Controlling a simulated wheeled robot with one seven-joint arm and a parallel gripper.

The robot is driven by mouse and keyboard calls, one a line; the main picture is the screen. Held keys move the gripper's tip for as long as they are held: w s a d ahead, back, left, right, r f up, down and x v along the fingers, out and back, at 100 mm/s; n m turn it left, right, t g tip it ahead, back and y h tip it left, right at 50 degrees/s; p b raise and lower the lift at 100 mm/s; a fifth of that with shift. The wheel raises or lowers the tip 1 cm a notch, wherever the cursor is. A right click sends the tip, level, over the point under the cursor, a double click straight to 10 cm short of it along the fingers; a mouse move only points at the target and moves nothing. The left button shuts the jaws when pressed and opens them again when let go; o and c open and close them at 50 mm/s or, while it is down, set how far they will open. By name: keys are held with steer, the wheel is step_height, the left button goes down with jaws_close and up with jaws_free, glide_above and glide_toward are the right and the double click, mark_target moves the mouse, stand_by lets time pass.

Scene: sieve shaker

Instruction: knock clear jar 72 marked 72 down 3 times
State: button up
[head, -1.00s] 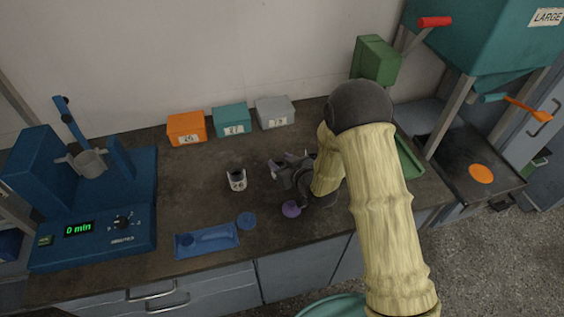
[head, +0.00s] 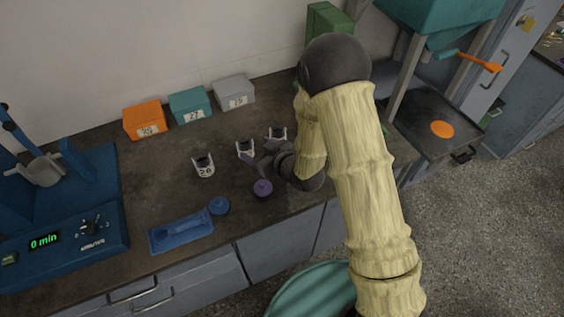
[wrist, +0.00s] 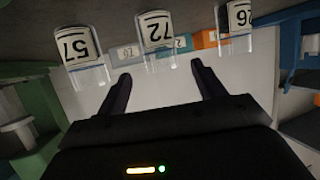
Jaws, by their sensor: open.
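Clear jar 72 (wrist: 160,40) shows in the wrist view, upside down there, with a white label reading 72. It lies ahead of the gap between the fingers of my open gripper (wrist: 160,77). In the head view it appears as the middle jar (head: 244,148) of three standing in a row on the bench; its number is too small to read there. My gripper (head: 256,163) is beside that jar, empty; whether they touch I cannot tell. Part of my arm hides the bench to the right.
Jar 57 (wrist: 83,48) and a jar that reads as 26 (head: 203,165) flank it closely. A purple lid (head: 262,188), blue lid (head: 219,206) and blue tray (head: 181,232) lie towards the front edge. Several boxes, including an orange one (head: 145,119), stand behind. The blue shaker (head: 62,215) is left.

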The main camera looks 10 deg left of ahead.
steer(key=p+v, duration=0.5)
steer(key=v, duration=0.4)
steer(key=shift+r, duration=0.25)
steer(key=shift+d+p, duration=0.1)
steer(key=shift+p, duration=0.5)
steer(key=p+v, duration=0.2)
steer(key=p, duration=0.4)
steer(key=shift+s+d+f, duration=0.1)
steer(key=shift+f, duration=0.05)
steer(key=shift+f, duration=0.1)
